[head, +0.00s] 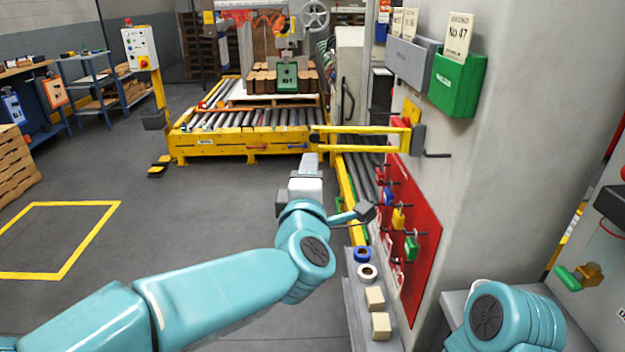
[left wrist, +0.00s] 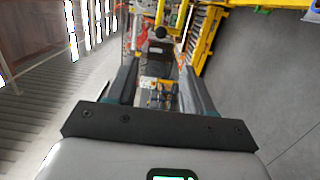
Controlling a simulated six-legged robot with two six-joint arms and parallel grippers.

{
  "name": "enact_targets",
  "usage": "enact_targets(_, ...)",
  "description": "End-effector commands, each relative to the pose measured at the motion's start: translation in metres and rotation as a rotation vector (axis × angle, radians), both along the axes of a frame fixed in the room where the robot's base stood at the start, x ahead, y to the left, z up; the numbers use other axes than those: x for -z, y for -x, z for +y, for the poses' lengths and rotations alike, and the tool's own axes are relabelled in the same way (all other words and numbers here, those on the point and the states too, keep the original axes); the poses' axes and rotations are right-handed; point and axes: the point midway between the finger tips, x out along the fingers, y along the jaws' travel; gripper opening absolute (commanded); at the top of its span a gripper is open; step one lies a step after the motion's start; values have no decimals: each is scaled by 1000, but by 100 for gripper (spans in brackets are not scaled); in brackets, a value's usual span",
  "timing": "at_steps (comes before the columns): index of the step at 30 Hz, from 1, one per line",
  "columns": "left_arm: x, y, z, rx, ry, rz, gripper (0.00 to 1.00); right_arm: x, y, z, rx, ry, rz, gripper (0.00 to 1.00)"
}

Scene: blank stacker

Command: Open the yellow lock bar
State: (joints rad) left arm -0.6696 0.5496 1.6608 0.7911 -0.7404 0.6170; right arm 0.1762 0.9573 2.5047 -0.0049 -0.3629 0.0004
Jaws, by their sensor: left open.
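The yellow lock bar (head: 360,130) is a pair of parallel yellow rails. It reaches level from the wall at the right across the roller lane to the corner of the yellow conveyor. Its right end meets a dark grey block (head: 418,139) on the wall. My left gripper (head: 310,160) is just below and left of the bar's left end in the head view; whether they touch I cannot tell. The left wrist view shows its two fingers spread apart (left wrist: 158,88) with nothing clearly held between them. My right arm shows at the lower right, its gripper out of view.
A red board (head: 420,215) with coloured padlocks on pegs hangs on the wall below the bar. A grey ledge (head: 361,318) with rings and blocks stands beneath it. The yellow roller conveyor (head: 240,138) lies behind. Open floor is on the left.

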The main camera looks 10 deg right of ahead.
Motion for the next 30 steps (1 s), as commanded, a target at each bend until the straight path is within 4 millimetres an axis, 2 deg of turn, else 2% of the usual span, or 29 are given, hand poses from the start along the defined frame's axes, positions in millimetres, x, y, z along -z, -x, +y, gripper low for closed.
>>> enact_targets(16,0,-5,3,-1,0,0,52,1,0,0,0,0,0,43)
enact_targets(20,10,-16,22,-35,-2,16,52,1,0,0,0,0,0,43)
enact_targets(23,45,-41,61,-107,-20,71,52,1,0,0,0,0,0,43)
enact_targets(26,110,-59,108,-178,-70,175,52,1,0,0,0,0,0,43)
enact_targets(27,141,-62,126,-197,-100,221,52,1,0,0,0,0,0,43)
enact_targets(29,186,-61,150,-210,-149,296,52,1,0,0,0,0,0,43)
enact_targets(30,216,-57,165,-211,-186,347,52,1,0,0,0,0,0,43)
